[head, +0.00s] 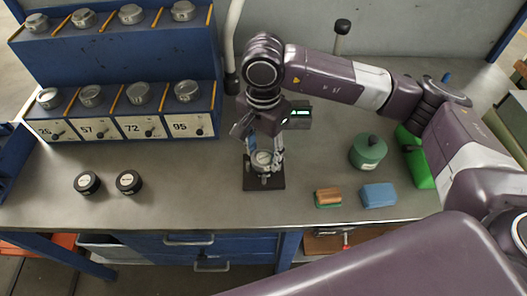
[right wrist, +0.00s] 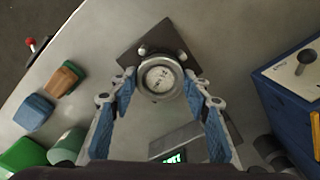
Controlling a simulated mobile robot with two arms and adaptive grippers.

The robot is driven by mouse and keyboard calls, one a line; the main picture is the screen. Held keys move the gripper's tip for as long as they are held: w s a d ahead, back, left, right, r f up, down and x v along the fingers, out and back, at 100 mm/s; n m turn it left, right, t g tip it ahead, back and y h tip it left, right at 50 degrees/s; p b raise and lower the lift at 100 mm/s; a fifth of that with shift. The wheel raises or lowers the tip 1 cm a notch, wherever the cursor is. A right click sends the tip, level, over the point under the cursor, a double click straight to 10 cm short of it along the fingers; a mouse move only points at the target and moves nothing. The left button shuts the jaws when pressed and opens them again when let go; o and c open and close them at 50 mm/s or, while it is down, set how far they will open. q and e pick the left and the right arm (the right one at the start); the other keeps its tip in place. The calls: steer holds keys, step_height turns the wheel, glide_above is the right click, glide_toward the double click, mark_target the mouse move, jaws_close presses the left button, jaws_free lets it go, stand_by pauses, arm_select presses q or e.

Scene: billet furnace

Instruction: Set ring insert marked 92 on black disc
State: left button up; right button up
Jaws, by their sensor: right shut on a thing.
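My right gripper (head: 264,155) points down over the bench and is shut on a round silver ring insert (head: 263,160) with a pale marked face. In the right wrist view the ring insert (right wrist: 160,78) sits between the two blue-padded fingertips (right wrist: 160,88); its mark is too small to read surely. Below it is a dark square plate (head: 264,183) with small metal posts. I cannot tell whether the insert touches the plate. Two black discs (head: 87,182) (head: 129,181) with pale labels lie apart on the bench at left. My left gripper is not in view.
A blue rack (head: 120,85) at back left holds several silver inserts, with labels including 57, 72 and 95. A green weight-like pot (head: 368,154), a blue block (head: 378,195) and a brown-and-green block (head: 328,198) stand at right. The bench between discs and plate is clear.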

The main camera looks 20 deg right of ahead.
mark_target(263, 157)
steer(key=o, duration=1.3)
step_height(263, 157, up, 11)
steer(key=p, duration=0.4)
steer(key=shift+f, duration=0.1)
